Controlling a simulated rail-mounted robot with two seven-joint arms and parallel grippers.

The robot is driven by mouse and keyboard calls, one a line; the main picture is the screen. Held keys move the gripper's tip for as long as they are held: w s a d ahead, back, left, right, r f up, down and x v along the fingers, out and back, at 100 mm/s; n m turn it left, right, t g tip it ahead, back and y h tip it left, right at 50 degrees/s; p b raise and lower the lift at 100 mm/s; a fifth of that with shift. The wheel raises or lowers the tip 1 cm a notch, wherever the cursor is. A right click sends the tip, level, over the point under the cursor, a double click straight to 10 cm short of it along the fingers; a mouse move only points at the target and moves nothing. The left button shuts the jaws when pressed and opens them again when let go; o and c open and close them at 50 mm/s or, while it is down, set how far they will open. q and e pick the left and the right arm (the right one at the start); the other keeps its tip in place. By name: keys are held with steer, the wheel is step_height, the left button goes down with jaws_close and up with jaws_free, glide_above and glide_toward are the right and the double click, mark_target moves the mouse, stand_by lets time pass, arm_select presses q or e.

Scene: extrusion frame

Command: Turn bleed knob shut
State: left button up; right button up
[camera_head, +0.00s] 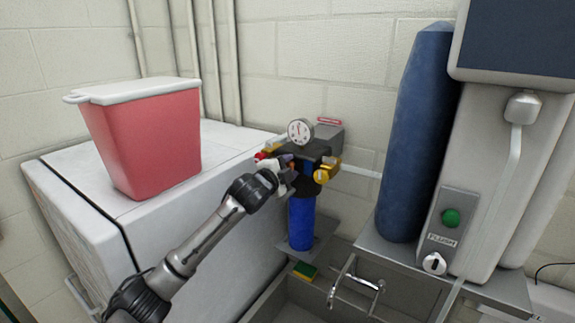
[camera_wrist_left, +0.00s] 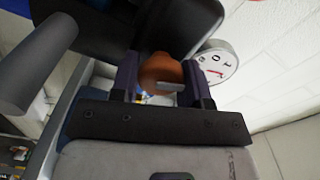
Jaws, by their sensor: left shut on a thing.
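A filter unit with a black head (camera_head: 312,150) and a blue bowl (camera_head: 301,222) is mounted by the wall, with a round white gauge (camera_head: 300,131) on top. My left gripper (camera_head: 286,176) is at the near left side of the black head and hides part of it. In the left wrist view, a rounded orange-brown knob (camera_wrist_left: 158,72) sits between the two fingers of my left gripper (camera_wrist_left: 162,84), which is shut on it. The gauge also shows in the wrist view (camera_wrist_left: 216,62), right of the fingers. The knob is hidden in the head view. My right gripper is not in view.
A red tub with white lid (camera_head: 145,140) stands on the white cabinet (camera_head: 225,165) at left. A sink with a faucet (camera_head: 357,284) lies below right. A tall dark blue cylinder (camera_head: 415,130) and a dispenser with a green button (camera_head: 451,218) stand at right.

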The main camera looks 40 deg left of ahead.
arm_select(q)
steer(key=shift+d+m, duration=0.15)
steer(key=shift+m, duration=1.85)
steer(key=o, duration=0.9)
